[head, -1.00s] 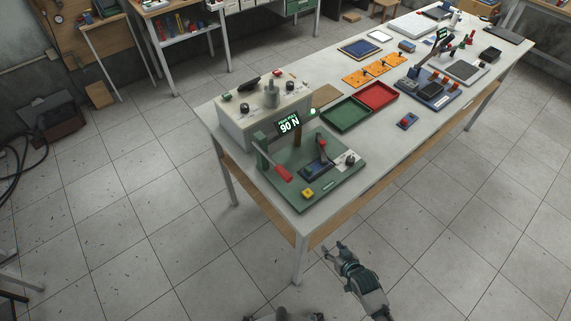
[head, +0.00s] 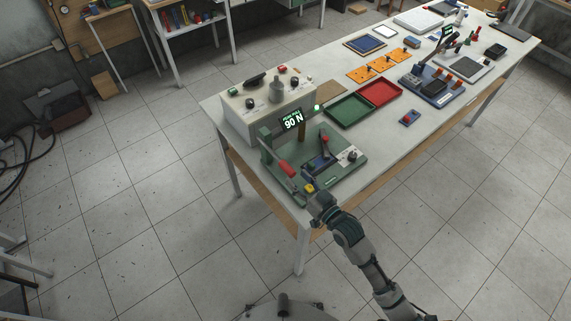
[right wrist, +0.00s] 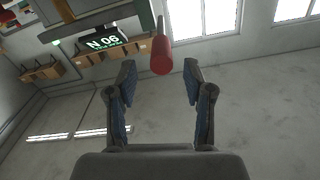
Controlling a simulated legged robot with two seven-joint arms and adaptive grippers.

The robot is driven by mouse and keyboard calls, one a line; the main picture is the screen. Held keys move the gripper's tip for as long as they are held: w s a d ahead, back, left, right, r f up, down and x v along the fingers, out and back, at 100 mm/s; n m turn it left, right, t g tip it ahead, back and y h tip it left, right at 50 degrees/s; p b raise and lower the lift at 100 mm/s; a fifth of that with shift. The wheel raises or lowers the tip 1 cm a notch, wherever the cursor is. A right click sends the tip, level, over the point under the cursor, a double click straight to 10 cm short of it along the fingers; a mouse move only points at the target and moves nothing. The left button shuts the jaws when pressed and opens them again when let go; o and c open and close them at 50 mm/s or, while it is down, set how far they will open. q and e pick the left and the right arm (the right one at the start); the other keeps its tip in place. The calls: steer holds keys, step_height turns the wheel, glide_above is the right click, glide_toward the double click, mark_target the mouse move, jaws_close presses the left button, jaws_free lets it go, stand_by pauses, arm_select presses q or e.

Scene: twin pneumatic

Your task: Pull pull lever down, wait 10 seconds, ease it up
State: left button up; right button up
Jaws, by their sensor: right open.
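The pull lever has a red handle (head: 287,168) and stands on the left side of a green base plate (head: 345,177) at the near end of the table. A display (head: 292,120) above it reads 90 N. My right gripper (head: 313,198) is at the near edge of the plate, close to a yellow block (head: 309,188). In the right wrist view the open fingers (right wrist: 160,88) are empty, and the red handle (right wrist: 161,54) is ahead between and beyond the fingertips, apart from them. My left gripper is not in view.
A beige control box (head: 266,105) stands behind the plate. Green (head: 350,110) and red (head: 380,93) trays lie further along the table. A small red-topped device (head: 410,117) is near the table's front edge. A second lever fixture (head: 437,86) stands further back.

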mark_target(291, 172)
steer(key=x, duration=0.7)
steer(key=shift+s, duration=0.1)
steer(key=shift+c, duration=0.3)
jaws_close()
